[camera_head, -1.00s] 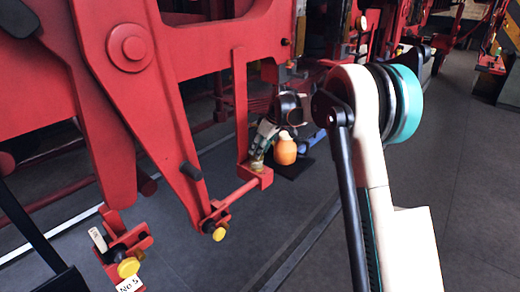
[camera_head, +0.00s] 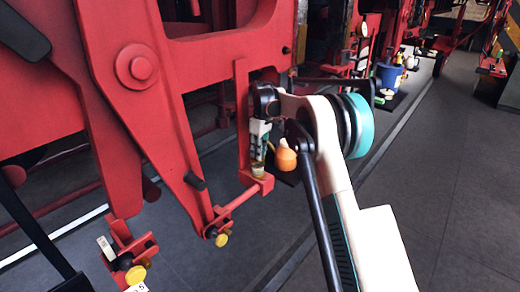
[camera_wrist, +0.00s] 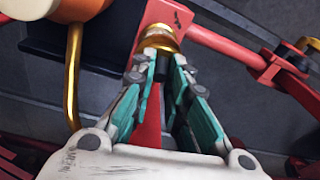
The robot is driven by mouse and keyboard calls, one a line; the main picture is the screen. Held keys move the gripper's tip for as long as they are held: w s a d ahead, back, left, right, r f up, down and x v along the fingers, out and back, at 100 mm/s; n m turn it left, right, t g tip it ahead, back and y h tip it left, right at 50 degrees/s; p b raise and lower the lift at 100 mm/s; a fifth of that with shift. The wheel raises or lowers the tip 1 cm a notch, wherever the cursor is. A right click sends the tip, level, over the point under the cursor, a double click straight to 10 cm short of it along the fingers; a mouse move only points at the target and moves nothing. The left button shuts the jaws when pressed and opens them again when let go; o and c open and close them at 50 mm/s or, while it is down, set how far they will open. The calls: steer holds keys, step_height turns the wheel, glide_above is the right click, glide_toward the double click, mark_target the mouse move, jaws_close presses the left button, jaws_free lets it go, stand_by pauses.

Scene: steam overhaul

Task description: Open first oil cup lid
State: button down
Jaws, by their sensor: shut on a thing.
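The brass oil cup (camera_head: 257,169) sits on a red bracket at the lower end of a red upright bar in the head view. My gripper (camera_head: 259,153) points down at the top of the cup. In the wrist view the brass cup top (camera_wrist: 158,33) shows just beyond my fingertips (camera_wrist: 160,56). The fingers are closed in on a small piece at the cup, which looks like its lid. The fingers hide most of that piece, and I cannot tell how far the lid is tilted.
An orange rounded container (camera_head: 286,159) stands close to the right of the cup. A red linkage with a yellow-ended pin (camera_head: 221,240) is at lower left of the cup. The grey floor (camera_head: 440,190) to the right is free.

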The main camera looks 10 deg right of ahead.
steer(key=shift+w+a+r+g+h+p, duration=0.15)
steer(key=shift+w+r+g+h+p, duration=0.1)
steer(key=shift+g+h+p, duration=0.1)
steer(key=shift+f, duration=0.1)
steer(key=c, duration=1.6)
jaws_free()
steer(key=shift+o, duration=0.2)
step_height(320, 180, up, 12)
steer(key=shift+w+d, duration=0.2)
steer(key=shift+w, duration=0.1)
